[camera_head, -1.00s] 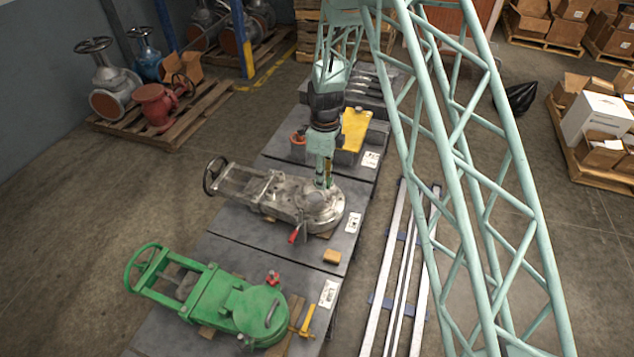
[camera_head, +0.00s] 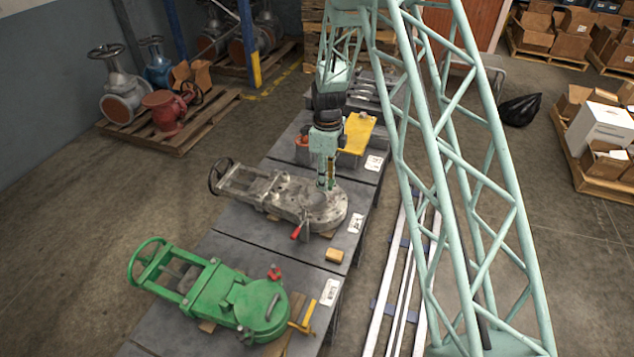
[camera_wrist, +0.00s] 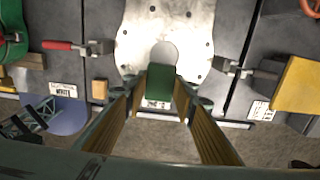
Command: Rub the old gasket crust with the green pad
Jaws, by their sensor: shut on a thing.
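My gripper (camera_head: 326,183) is over the round flange end of the bare metal valve (camera_head: 290,197), which lies on the middle grey table. In the wrist view my gripper (camera_wrist: 160,100) is shut on the green pad (camera_wrist: 160,82). The pad covers the flange (camera_wrist: 193,42) just at the near edge of its round central opening. I cannot tell whether the pad touches the metal. The flange face is pale and mottled, with bolt holes around it. I cannot make out the gasket crust for certain; part of the face is hidden behind the pad.
A red-handled clamp (camera_head: 298,230) stands at the valve's near side. A small tan block (camera_head: 334,256) lies nearby. A green valve (camera_head: 225,298) is on the nearest table, and a yellow plate (camera_head: 357,132) is beyond. Rails (camera_head: 400,270) run on the floor to the right.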

